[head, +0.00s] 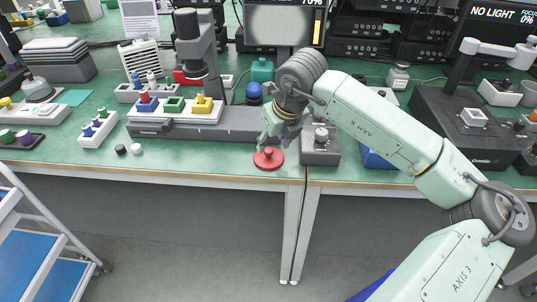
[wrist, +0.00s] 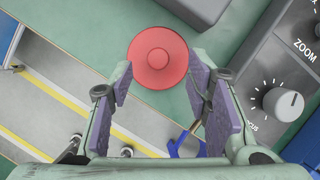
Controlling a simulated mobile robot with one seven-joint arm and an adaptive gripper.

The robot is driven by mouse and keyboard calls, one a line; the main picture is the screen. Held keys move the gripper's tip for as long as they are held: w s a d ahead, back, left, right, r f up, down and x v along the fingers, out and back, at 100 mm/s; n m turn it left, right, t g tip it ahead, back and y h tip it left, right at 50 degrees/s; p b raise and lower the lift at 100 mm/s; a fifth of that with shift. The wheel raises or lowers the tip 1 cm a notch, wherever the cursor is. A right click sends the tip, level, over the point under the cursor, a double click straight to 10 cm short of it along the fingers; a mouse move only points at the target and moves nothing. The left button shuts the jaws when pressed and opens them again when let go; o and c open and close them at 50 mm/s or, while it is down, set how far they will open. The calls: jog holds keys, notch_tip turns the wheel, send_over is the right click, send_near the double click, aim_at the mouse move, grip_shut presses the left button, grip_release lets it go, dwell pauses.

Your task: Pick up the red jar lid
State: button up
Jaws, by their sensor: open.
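The red jar lid (head: 268,158) lies on the green bench top near its front edge, in the head view. It is a round red disc with a raised knob in the middle. In the wrist view the lid (wrist: 157,58) lies at the top centre, beyond the fingertips and roughly centred between them. My gripper (head: 270,138) hangs above the lid in the head view. In the wrist view my gripper (wrist: 160,85) is open, with purple finger pads on both sides and nothing between them.
A grey control box (head: 320,145) with a knob stands close to the right of the lid; its knob (wrist: 284,103) shows in the wrist view. A dark microscope base (head: 235,122) lies behind. Small black and white caps (head: 136,148) sit to the left. The bench's front edge is near.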

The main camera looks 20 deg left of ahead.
aim_at(269, 149)
jog(key=p+x, duration=0.1)
jog(key=x, duration=0.3)
jog(key=shift+a, duration=0.15)
jog(key=shift+c, duration=0.5)
grip_shut()
jog(key=shift+r, duration=0.1)
